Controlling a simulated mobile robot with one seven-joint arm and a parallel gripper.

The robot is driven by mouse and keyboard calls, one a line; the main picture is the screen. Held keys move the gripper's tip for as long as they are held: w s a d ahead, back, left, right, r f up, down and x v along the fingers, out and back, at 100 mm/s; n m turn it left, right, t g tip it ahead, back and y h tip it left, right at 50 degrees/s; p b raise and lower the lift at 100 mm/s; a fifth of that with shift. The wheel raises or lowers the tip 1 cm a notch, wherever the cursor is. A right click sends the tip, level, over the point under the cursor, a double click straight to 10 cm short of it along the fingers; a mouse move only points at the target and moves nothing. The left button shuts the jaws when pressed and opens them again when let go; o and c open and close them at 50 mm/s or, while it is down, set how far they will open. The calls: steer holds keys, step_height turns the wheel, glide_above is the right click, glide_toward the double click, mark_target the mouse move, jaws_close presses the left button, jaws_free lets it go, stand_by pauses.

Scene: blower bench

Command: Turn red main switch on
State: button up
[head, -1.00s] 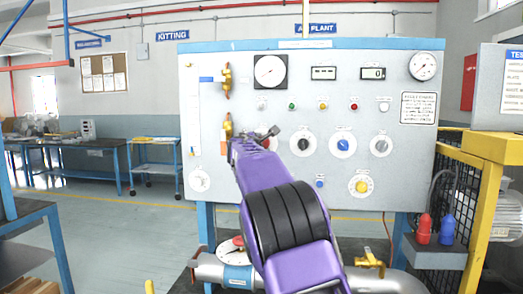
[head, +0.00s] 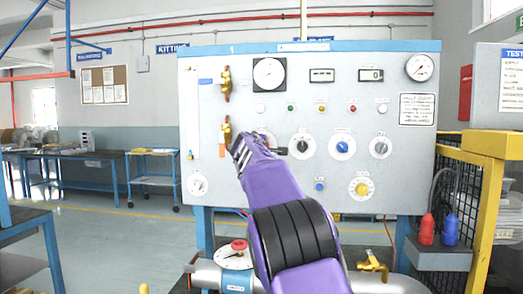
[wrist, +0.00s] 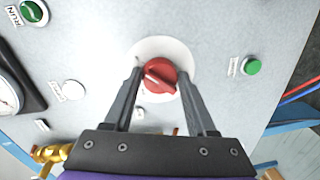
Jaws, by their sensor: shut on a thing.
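The red main switch (wrist: 160,76) is a round red knob with a raised grip bar on a white disc, in the middle of the wrist view. In the head view my gripper (head: 274,148) is at the panel face, left of the black knob. My gripper and wrist largely hide the red switch there.
The grey panel (head: 215,110) carries a black knob (head: 301,147), a blue knob (head: 342,147), a yellow knob (head: 361,189), gauges and small buttons. Brass valves (head: 226,130) stick out just left of my gripper. A yellow-framed mesh guard (head: 484,215) stands at the right.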

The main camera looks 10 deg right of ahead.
stand_by(0.4)
steer(key=o, duration=1.4)
steer(key=shift+s, duration=0.15)
steer(key=v, duration=1.7)
steer(key=shift+s, duration=0.1)
